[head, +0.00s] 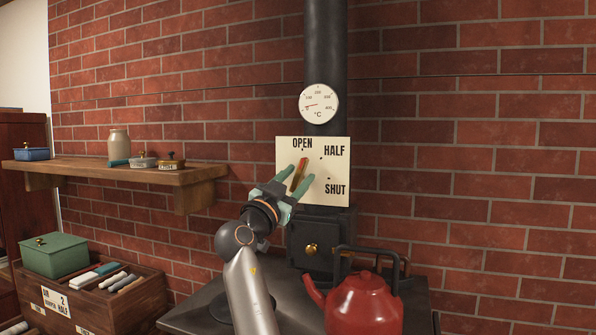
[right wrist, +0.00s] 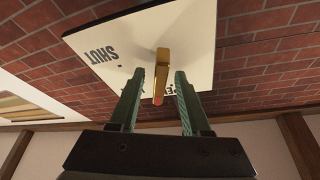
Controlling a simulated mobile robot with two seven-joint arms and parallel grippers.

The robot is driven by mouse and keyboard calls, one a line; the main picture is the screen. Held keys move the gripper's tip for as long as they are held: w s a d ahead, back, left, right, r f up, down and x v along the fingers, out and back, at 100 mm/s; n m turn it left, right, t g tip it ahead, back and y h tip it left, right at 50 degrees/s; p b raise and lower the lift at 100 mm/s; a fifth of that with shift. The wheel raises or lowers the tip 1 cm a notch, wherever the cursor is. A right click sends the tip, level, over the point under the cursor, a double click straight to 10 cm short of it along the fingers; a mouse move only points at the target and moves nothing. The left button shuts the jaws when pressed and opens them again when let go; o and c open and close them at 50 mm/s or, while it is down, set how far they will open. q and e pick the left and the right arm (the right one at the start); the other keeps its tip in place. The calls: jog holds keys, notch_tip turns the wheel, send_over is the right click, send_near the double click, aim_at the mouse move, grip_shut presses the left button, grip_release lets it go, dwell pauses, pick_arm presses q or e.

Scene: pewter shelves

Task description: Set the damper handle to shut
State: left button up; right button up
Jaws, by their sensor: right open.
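The damper handle (head: 302,164) is a brass lever with a red end, mounted on a cream plate (head: 284,148) marked OPEN, HALF and SHUT. Its red end points up towards the OPEN mark. My right gripper (head: 295,178) is in front of the plate, with its green fingers apart. In the right wrist view, the handle (right wrist: 162,68) stands between the two fingertips of the right gripper (right wrist: 160,80), with a visible gap on each side. The lower part of the handle is partly hidden by a finger in the head view. My left gripper is not in view.
A black stovepipe (head: 325,55) with a round dial (head: 319,104) rises above the plate. A red kettle (head: 362,305) stands on the dark stove top, right of my arm. A wooden shelf (head: 190,178) with small pots and a wooden box (head: 130,305) are at left.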

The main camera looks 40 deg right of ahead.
jog(key=shift+w+d+r, duration=0.1)
jog(key=shift+d, duration=0.25)
jog(key=shift+c, duration=0.4)
grip_shut()
